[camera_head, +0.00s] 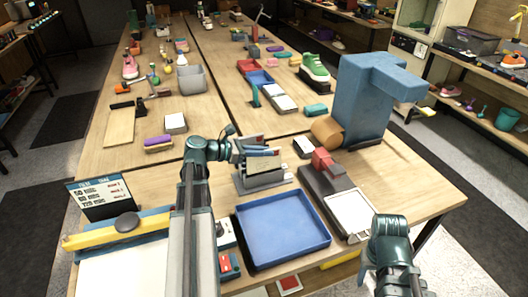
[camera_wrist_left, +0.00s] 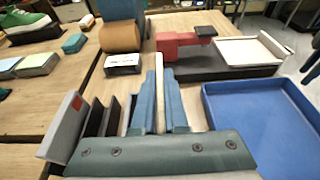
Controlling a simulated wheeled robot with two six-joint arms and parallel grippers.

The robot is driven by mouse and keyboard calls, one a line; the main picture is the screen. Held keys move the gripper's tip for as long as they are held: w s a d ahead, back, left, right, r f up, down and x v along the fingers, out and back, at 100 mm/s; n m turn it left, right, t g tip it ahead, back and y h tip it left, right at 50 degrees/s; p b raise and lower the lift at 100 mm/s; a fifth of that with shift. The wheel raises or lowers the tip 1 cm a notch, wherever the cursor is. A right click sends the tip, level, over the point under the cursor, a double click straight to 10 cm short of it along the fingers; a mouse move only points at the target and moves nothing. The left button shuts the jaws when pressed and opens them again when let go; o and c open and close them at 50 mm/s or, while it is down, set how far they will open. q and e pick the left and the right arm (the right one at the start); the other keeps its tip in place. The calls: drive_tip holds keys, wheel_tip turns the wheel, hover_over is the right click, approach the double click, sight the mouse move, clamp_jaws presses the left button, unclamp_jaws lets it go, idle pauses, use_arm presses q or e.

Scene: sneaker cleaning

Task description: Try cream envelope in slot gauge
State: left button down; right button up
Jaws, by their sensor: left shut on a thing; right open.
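My left gripper (camera_head: 262,151) is shut on the cream envelope, which shows edge-on as a thin pale strip (camera_wrist_left: 160,68) between the two blue fingers in the left wrist view. The slot gauge (camera_head: 262,182), a grey stand with upright plates, is just below and beside this gripper in the head view. In the left wrist view the gauge's dark plates and a grey plate with a red mark (camera_wrist_left: 66,124) stand left of the fingers. The envelope's lower edge is hidden, so I cannot tell whether it touches the gauge. My right gripper (camera_head: 368,272) is open, low at the right front.
A blue tray (camera_head: 285,228) lies in front of the gauge. Right of it is a dark device with a red block (camera_head: 328,163) and a white plate (camera_head: 352,212). A large blue stand (camera_head: 365,100) with a brown roll (camera_head: 327,131) rises behind. Bare tabletop lies at the right.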

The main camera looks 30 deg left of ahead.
sight(264, 171)
use_arm(q)
drive_tip(key=shift+f+b, duration=2.65)
drive_tip(key=shift+f, duration=0.05)
idle(0.4)
drive_tip(key=c, duration=0.9)
unclamp_jaws()
drive_tip(key=shift+o, duration=0.2)
drive_tip(key=p+v, duration=0.4)
drive_tip(key=v, duration=0.9)
drive_tip(key=shift+s+a+r, duration=0.15)
drive_tip(key=shift+s+a, duration=0.1)
